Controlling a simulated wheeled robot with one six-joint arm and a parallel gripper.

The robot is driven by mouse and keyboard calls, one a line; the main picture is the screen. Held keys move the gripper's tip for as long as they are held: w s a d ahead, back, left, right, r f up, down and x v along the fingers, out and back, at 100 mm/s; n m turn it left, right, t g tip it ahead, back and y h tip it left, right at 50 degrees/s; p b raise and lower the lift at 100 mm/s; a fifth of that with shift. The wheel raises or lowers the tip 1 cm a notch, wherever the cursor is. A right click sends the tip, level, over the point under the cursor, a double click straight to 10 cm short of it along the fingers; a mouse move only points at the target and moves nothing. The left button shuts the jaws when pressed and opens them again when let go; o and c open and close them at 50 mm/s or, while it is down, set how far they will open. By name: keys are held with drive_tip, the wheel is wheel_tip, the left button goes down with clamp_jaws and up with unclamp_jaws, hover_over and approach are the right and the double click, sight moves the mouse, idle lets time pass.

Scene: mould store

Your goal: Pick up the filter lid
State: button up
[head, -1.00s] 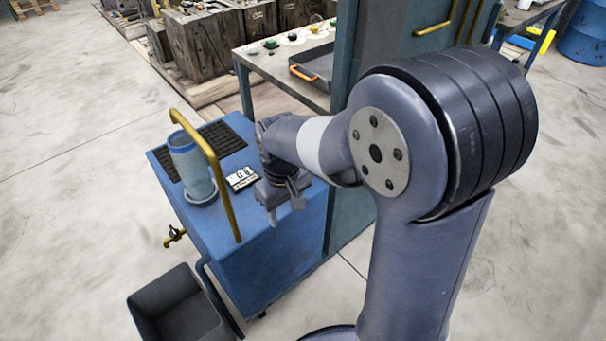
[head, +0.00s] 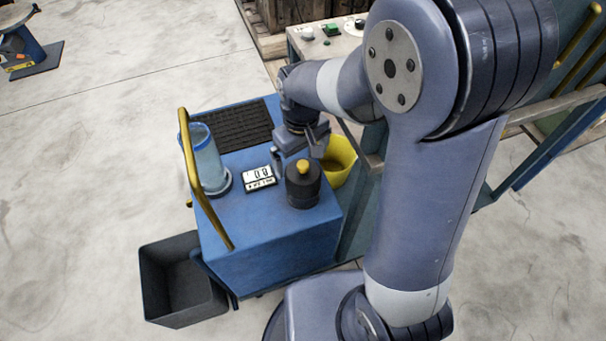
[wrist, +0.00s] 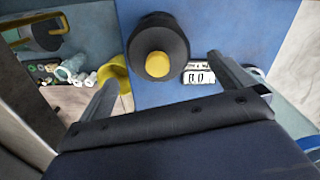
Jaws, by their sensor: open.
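A dark, round filter housing (head: 303,192) stands on the blue cart top. Its black lid with a yellow knob (head: 303,167), which I take as the filter lid, is uppermost. In the wrist view the lid (wrist: 157,38) shows from above with its yellow knob (wrist: 157,65) toward me. My gripper (head: 298,153) is open and empty, above the cart just behind the lid in the head view. In the wrist view the jaws (wrist: 160,78) are spread to either side of the knob, apart from it. The lid's seam with the body is hard to make out.
A small display (head: 259,179) lies left of the housing. A clear blue-rimmed cylinder (head: 206,165), a black grate (head: 230,124) and a brass rail (head: 190,170) are farther left. A yellow bucket (head: 340,160) is close on the right. A dark open bin (head: 180,285) stands below left.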

sight(304, 174)
drive_tip(key=f, duration=0.4)
drive_tip(key=f+b, duration=0.1)
drive_tip(key=f, duration=0.3)
drive_tip(key=shift+s+d, duration=0.15)
drive_tip(key=shift+d, duration=0.05)
drive_tip(key=c, duration=1)
wheel_tip(304, 174, up, 10)
drive_tip(key=shift+r+p, duration=0.1)
drive_tip(key=shift+p, duration=0.7)
drive_tip(key=shift+c, duration=0.2)
